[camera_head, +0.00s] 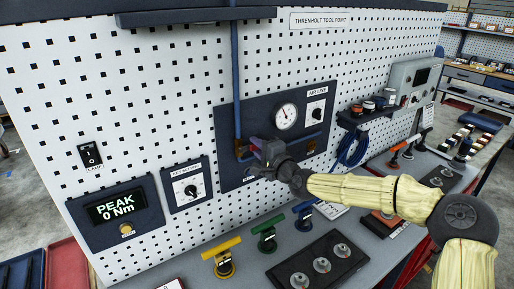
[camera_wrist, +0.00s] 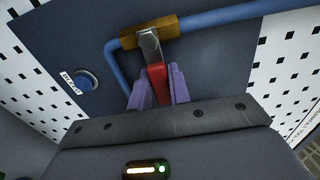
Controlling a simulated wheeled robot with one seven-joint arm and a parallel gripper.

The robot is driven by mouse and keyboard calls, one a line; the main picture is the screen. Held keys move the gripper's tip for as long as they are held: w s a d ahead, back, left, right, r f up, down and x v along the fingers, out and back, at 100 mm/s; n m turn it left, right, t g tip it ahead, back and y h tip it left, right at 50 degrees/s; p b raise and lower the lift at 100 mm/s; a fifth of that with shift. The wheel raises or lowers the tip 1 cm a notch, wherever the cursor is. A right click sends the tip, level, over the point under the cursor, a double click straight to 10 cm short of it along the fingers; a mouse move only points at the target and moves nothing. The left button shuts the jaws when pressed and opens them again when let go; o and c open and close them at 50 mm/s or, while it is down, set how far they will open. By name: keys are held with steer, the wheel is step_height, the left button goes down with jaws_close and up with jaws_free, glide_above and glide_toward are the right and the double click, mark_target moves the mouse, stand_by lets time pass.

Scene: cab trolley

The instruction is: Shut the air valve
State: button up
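The air valve shows in the wrist view as a brass body (camera_wrist: 152,33) on a blue pipe (camera_wrist: 225,17). Its metal lever has a red grip (camera_wrist: 157,82), which stands out across the pipe's line in the picture. My gripper (camera_wrist: 158,92) has its purple fingers on both sides of the red grip, seemingly pressed against it. In the head view my gripper (camera_head: 258,155) is at the lower left of the dark air line panel (camera_head: 262,115) and hides most of the valve. A round gauge (camera_head: 286,116) is on that panel.
A blue button (camera_wrist: 87,79) with a label sits left of the valve in the wrist view. A dial box (camera_head: 188,188) and a PEAK 0 Nm display (camera_head: 115,210) are to the left. Yellow, green and blue T-handled tools (camera_head: 266,237) stand on the bench below.

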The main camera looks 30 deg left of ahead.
steer(key=o, duration=0.4)
steer(key=shift+f, duration=0.1)
steer(key=b+v, duration=0.4)
steer(key=v, duration=1.3)
steer(key=shift+d, duration=0.25)
